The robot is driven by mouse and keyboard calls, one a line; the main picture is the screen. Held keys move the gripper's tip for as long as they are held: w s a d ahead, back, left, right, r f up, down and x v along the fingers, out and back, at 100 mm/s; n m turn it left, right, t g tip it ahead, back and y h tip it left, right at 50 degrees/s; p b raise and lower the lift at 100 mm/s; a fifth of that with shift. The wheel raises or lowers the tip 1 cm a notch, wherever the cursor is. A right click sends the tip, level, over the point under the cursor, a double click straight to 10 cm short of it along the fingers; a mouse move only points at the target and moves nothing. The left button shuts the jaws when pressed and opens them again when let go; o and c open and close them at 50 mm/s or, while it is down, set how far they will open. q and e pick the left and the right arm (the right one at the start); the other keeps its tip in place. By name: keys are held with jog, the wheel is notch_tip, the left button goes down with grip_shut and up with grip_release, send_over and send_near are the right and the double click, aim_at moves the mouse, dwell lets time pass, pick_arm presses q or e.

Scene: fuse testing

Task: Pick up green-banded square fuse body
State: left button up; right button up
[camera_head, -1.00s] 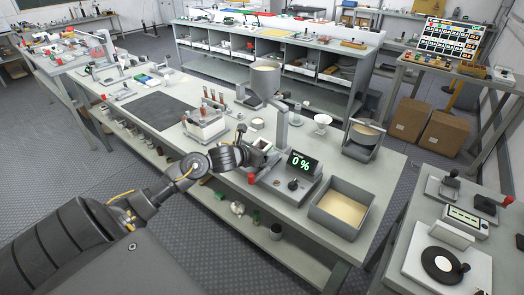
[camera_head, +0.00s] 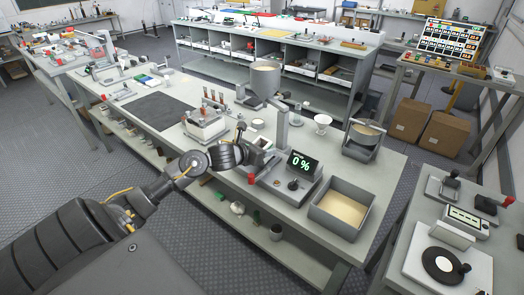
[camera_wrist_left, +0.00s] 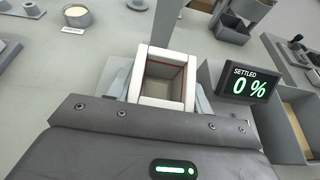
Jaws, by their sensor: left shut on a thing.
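A square, open-topped fuse body (camera_wrist_left: 160,103) with a pale rim shows in the left wrist view, just beyond my wrist housing. I look down into its hollow, where a thin reddish line runs inside; no green band shows from here. My left gripper (camera_wrist_left: 162,78) has a grey finger on each side of the body and is shut on it. My right gripper is not in view.
The display (camera_head: 302,163) reading 0 % stands just right of my gripper. A sand-filled tray (camera_head: 318,208) lies farther right. A hopper (camera_head: 263,85) on a post (camera_head: 282,130) rises behind. A rack of tubes (camera_head: 205,125) stands left. The dark mat (camera_head: 150,110) is bare.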

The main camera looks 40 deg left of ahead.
pick_arm(q)
notch_tip(320, 180, up, 3)
jog(key=shift+f+b, duration=0.1)
jog(key=shift+b, duration=0.3)
jog(key=s+d+r+p, duration=0.4)
jog(key=s+d+r, duration=0.4)
jog(key=d, duration=0.3)
jog(key=shift+d+r, duration=0.2)
jog(key=shift+r, duration=0.65)
